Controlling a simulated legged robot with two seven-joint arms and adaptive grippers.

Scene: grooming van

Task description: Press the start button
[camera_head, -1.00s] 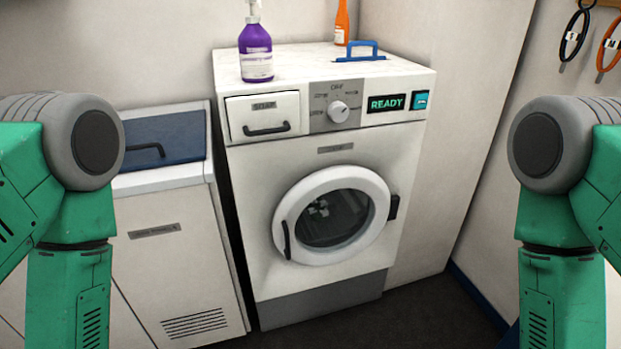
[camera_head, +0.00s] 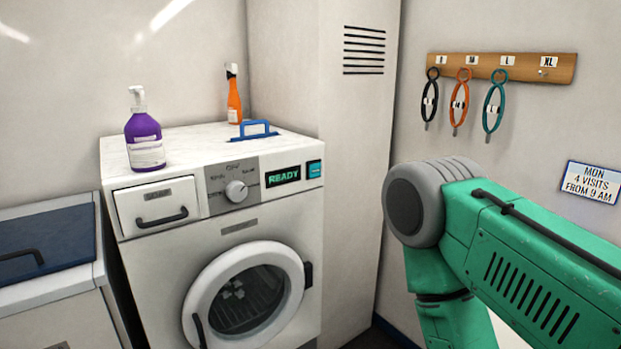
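The white washing machine (camera_head: 262,221) stands left of centre, its round door (camera_head: 244,296) closed. Its display (camera_head: 283,176) reads READY in green. A teal square button (camera_head: 315,169), likely the start button, sits just right of the display. A round dial (camera_head: 236,191) is left of the display, and the soap drawer (camera_head: 157,206) is shut. My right arm is on the right side, its elbow right of the machine and apart from it. Its gripper is out of frame. My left arm and gripper are not in view.
A purple pump bottle (camera_head: 145,141), an orange spray bottle (camera_head: 234,100) and a blue-handled tool (camera_head: 255,133) are on the machine's top. A blue-lidded cabinet (camera_head: 45,242) stands left. A tall panel with vents (camera_head: 364,50) is behind. Loops hang from a wooden rack (camera_head: 500,67).

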